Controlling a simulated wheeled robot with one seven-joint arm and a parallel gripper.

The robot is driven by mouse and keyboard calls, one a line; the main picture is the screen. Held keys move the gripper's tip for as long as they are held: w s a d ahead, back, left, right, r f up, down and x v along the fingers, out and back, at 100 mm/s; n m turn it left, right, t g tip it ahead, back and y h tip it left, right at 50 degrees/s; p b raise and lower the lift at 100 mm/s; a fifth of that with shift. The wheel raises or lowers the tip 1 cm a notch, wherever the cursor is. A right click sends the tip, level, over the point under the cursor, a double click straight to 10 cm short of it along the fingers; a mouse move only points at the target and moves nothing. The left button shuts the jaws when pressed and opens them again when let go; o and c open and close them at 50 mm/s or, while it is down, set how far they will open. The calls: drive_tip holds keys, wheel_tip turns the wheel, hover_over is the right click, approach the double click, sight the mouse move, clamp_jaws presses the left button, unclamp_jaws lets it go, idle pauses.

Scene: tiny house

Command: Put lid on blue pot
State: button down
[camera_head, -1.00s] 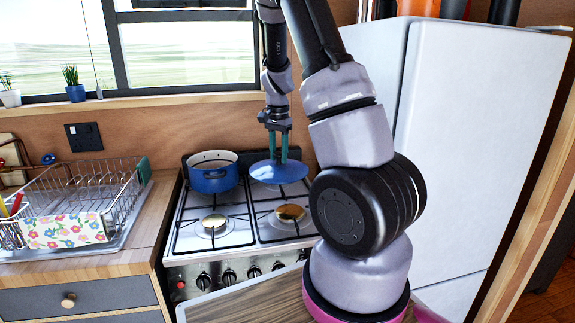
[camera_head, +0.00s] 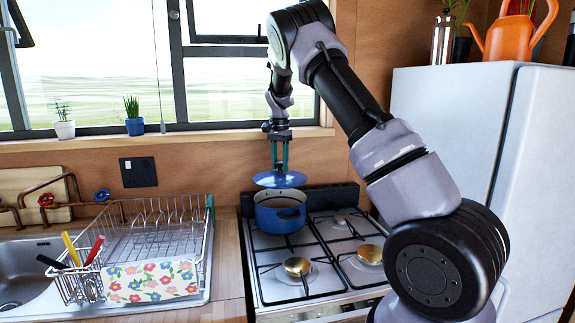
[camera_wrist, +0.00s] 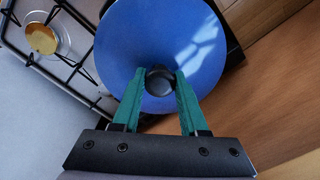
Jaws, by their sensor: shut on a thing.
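The blue pot (camera_head: 280,212) stands upright on the back left burner of the stove in the head view. My gripper (camera_head: 279,168) is shut on the dark knob of the blue lid (camera_head: 279,179) and holds it level or nearly so, just above the pot. A gap shows between lid and pot, and part of the pot's open inside is visible. In the wrist view the lid (camera_wrist: 165,50) fills the upper middle, with its knob (camera_wrist: 159,81) between the green fingers (camera_wrist: 157,88). The pot is hidden there behind the lid.
The stove (camera_head: 325,262) has free burners in front and to the right. A dish rack (camera_head: 160,245) stands on the counter at left. The white fridge (camera_head: 450,130) is at right. The window (camera_head: 120,75) and sill with plants are behind.

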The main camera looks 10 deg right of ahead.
sight(280, 172)
drive_tip(key=shift+f, duration=3.05)
drive_tip(key=shift+f, duration=0.5)
unclamp_jaws()
idle(0.3)
drive_tip(key=shift+r, duration=3.5)
drive_tip(key=shift+s, duration=0.1)
